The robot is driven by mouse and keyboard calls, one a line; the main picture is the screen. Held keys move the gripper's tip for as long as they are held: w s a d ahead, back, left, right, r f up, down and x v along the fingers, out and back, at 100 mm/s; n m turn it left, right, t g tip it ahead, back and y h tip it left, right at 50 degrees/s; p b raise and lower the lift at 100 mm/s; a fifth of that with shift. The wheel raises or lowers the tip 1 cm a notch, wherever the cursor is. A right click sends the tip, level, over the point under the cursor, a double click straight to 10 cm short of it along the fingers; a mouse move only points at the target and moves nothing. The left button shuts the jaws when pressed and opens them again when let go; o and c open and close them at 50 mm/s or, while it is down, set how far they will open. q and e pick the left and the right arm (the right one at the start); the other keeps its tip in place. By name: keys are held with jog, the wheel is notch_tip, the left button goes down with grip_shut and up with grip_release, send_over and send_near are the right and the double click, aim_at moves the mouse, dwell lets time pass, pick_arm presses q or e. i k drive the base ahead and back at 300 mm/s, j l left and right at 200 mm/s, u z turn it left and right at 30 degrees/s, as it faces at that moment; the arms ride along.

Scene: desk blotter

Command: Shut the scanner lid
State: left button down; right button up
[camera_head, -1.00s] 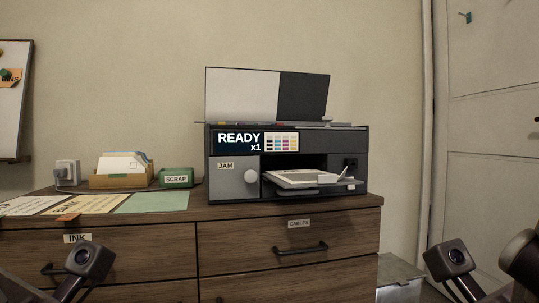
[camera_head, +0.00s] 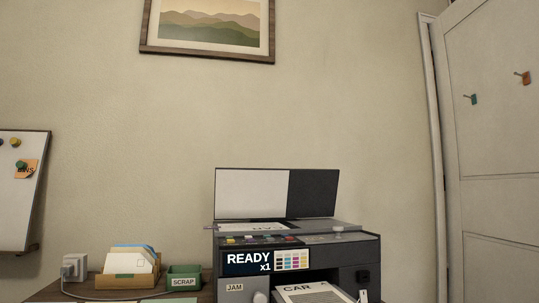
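The scanner lid (camera_head: 252,193) stands raised, nearly upright, at the back of the dark printer (camera_head: 342,255). Its inner side faces me, pale on the left and dark on the right. A white printed sheet (camera_head: 254,227) lies on the scanner bed just in front of the lid. The printer's display reads READY x1. A printed page headed CAR (camera_head: 313,293) lies in the output slot, cut off by the bottom edge. Neither of my grippers is in view.
A card box with envelopes (camera_head: 131,267) and a green SCRAP box (camera_head: 184,277) stand left of the printer. A plug with a cable (camera_head: 74,266) is at the wall. A framed picture (camera_head: 208,27) hangs above. A door (camera_head: 495,150) is at the right.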

aim_at(240, 194)
jog(key=j+z, duration=0.1)
jog(key=z, duration=1.2)
jog(key=j+z, duration=0.2)
jog(key=j, duration=1.7)
jog(key=i, duration=0.05)
